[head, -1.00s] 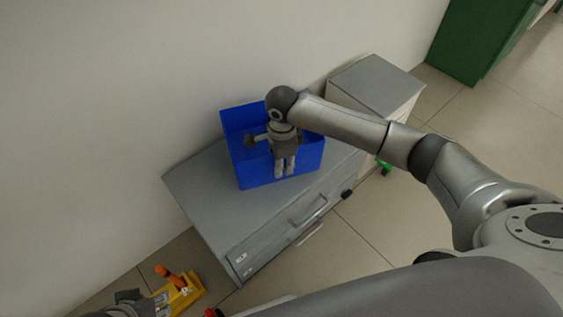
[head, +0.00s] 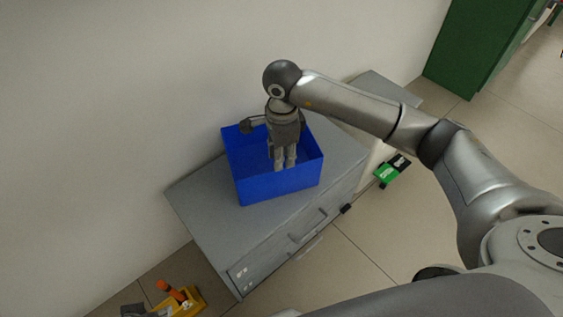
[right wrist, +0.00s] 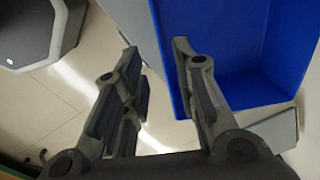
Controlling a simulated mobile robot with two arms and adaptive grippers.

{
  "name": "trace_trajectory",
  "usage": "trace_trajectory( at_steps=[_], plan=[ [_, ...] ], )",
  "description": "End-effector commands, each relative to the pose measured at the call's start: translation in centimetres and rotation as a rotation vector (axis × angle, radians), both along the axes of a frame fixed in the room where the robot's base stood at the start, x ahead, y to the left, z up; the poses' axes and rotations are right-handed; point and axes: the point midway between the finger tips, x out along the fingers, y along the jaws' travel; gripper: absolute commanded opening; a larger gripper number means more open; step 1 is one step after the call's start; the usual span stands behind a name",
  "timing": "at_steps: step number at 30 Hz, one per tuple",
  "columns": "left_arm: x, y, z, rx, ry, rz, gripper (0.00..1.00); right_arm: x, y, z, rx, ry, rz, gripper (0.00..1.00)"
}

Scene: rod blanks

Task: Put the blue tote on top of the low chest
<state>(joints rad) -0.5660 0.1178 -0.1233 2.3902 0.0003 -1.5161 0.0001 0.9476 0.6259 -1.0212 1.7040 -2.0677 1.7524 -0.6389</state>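The blue tote (head: 281,184) stands upright on the grey top of the low chest (head: 205,195), near the wall. It also shows at the right of the right wrist view (right wrist: 235,45). My right gripper (head: 285,163) points down over the tote in the head view, in front of its inside. In the right wrist view my right gripper (right wrist: 153,68) is open, with a gap between its fingers. One finger overlaps the tote's near wall and the other is over the floor. I see no hold on the tote. My left gripper is not in view.
A second grey cabinet (head: 388,90) stands beyond the chest, partly behind my right arm. A green cabinet (head: 470,50) is at the upper right. A green and black item (head: 392,171) lies on the floor. A yellow and orange item (head: 182,299) is at the lower left.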

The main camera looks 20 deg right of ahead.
Motion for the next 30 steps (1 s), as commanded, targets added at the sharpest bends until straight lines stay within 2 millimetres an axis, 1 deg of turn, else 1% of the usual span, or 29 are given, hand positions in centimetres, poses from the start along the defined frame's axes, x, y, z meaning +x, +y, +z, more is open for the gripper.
trace_trajectory(
  at_steps=[1,5,8,11,14,15,16,18,20,21,23,24,26,27,29,30],
  plan=[
    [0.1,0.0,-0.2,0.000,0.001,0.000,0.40,0.0,0.0,0.5,0.000,-0.001,0.000,0.27],
    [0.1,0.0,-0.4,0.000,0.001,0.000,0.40,-0.1,0.0,0.7,0.000,0.001,0.000,0.27],
    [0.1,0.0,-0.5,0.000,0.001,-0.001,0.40,-0.3,0.8,0.5,0.031,0.004,0.003,0.27],
    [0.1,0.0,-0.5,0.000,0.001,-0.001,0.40,-1.2,3.8,-0.1,0.143,0.014,0.010,0.27],
    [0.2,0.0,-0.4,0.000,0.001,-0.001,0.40,-2.8,8.9,-0.2,0.346,0.038,0.005,0.27],
    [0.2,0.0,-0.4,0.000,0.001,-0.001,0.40,-3.5,11.2,0.1,0.445,0.051,-0.006,0.27],
    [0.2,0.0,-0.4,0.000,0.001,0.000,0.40,-4.1,12.9,0.5,0.521,0.063,-0.016,0.27],
    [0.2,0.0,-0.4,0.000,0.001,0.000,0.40,-5.4,16.6,1.9,0.698,0.095,-0.054,0.27],
    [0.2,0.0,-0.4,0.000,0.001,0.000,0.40,-6.3,19.3,3.5,0.848,0.127,-0.097,0.27],
    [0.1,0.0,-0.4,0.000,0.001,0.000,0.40,-6.8,20.9,4.8,0.946,0.150,-0.131,0.27],
    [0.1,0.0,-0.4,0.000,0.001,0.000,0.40,-7.3,22.8,7.0,1.091,0.187,-0.192,0.27],
    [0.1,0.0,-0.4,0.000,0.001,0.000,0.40,-7.5,23.8,8.5,1.185,0.212,-0.237,0.27],
    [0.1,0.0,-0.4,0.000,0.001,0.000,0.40,-7.6,24.9,10.8,1.323,0.255,-0.315,0.27],
    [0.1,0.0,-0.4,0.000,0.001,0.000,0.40,-7.5,25.4,12.4,1.413,0.284,-0.371,0.27],
    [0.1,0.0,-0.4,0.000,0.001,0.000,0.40,-7.1,25.6,14.6,1.541,0.330,-0.465,0.27],
    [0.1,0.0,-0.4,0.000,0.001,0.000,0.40,-6.7,25.5,16.0,1.625,0.361,-0.531,0.27]
  ],
)
